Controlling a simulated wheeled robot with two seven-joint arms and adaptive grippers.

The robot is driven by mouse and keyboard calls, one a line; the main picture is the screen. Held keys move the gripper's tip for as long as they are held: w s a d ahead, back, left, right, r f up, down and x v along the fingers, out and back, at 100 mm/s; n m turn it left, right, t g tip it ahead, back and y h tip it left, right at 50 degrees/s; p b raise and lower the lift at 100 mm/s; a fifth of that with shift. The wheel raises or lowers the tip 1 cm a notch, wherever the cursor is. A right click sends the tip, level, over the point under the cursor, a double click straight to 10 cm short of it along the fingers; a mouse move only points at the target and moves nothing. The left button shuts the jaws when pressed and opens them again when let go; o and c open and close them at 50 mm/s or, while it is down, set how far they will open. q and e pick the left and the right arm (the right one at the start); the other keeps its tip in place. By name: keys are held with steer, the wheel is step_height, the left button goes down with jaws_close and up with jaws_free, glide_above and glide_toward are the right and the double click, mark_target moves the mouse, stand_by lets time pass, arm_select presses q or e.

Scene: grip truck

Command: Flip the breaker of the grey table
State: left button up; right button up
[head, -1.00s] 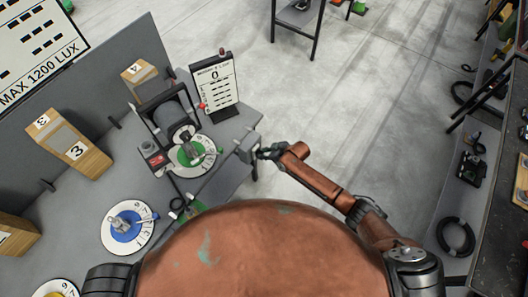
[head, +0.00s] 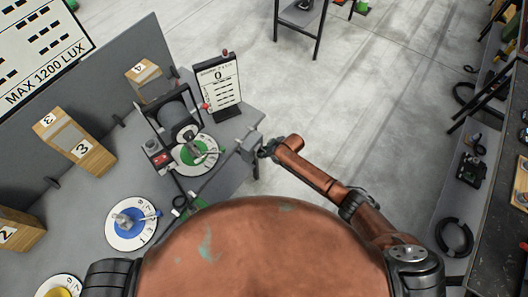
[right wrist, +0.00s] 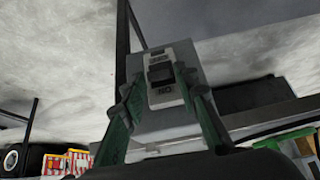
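The grey table (head: 85,222) fills the left of the head view. A small grey breaker box (head: 250,142) is at its right edge. My right gripper (head: 266,150) is right beside the box, its fingers small and partly hidden there. In the right wrist view the breaker box (right wrist: 185,60) is straight ahead, with a dark switch (right wrist: 160,74) on a pale plate and an upside-down "ON" label. The green fingers of my right gripper (right wrist: 156,82) are apart, one on each side of the switch plate; whether they touch it is unclear. My left gripper is out of view.
A black machine with a drum (head: 172,115) and a sign (head: 219,85) stand near the box on the table. Open floor (head: 350,110) lies right of the table.

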steer(key=shift+o, duration=1.1)
steer(key=v, duration=1.2)
steer(key=shift+f, duration=0.1)
